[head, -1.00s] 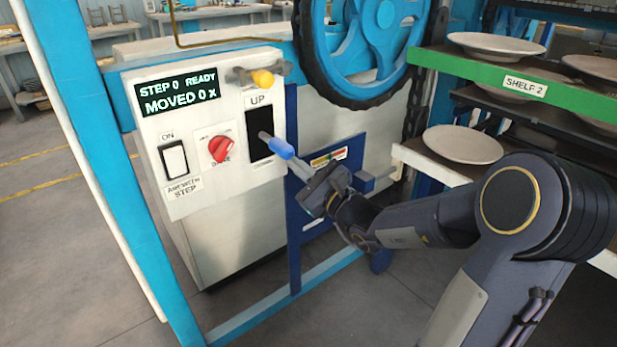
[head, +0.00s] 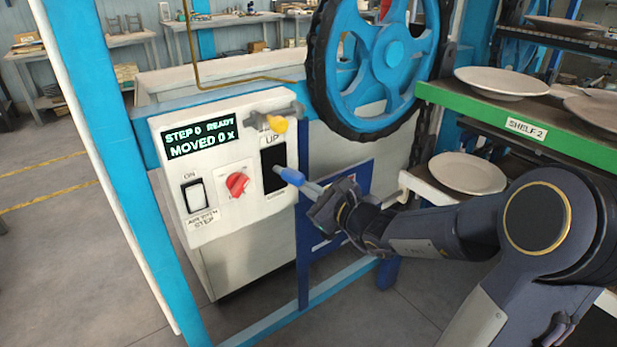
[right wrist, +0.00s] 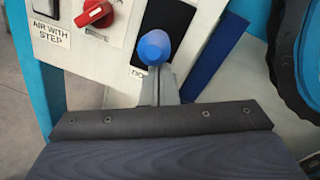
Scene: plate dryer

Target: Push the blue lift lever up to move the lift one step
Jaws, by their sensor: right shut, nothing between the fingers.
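The blue lift lever (head: 290,176) sticks out of the black UP slot (head: 272,168) on the white control panel (head: 215,215). It also shows in the right wrist view (right wrist: 154,48). My right gripper (head: 309,189) is shut and empty, its fingertips at or just below the lever's blue knob. I cannot tell whether they touch it. The display (head: 199,140) reads "STEP 0 READY, MOVED 0 X". My left gripper is not in view.
A red knob (head: 237,184), a white rocker switch (head: 194,196) and a yellow-tipped handle (head: 278,125) are on the panel. A blue wheel (head: 392,62) stands behind. Shelf 2 (head: 540,129) with plates (head: 503,82) is at the right. A blue post (head: 110,165) stands at the left.

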